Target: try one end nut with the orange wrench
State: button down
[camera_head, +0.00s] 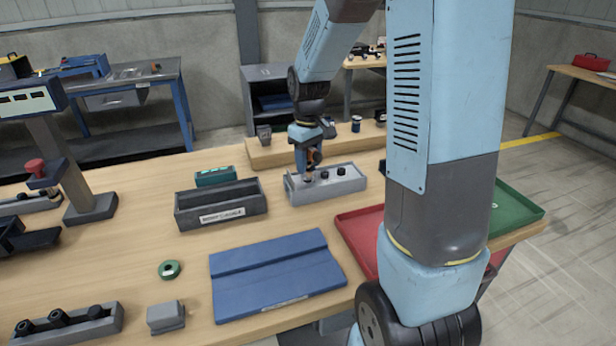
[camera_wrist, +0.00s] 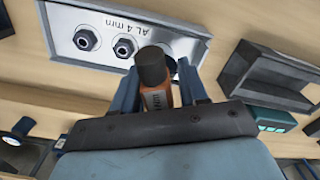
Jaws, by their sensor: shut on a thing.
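The grey block (camera_head: 350,185) stands on the bench, with a row of dark nuts on top. In the wrist view the block (camera_wrist: 60,22) is marked "AL 4 mm", and two nuts (camera_wrist: 124,47) show clearly. My gripper (camera_head: 307,157) is shut on the orange wrench (camera_head: 312,157), held upright above the left end of the block in the head view. In the wrist view the wrench (camera_wrist: 158,97) has a dark cap and stands between the fingers of my gripper (camera_wrist: 160,88). It hides most of the nut at that end; I cannot tell whether they touch.
A dark open bin (camera_head: 222,213) with a label and a green box (camera_head: 215,176) stand left of the block. A blue mat (camera_head: 275,275) lies in front. A red tray (camera_head: 358,236) and a green tray (camera_head: 512,210) are at the right.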

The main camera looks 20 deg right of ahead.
jog(key=shift+r, duration=1.8)
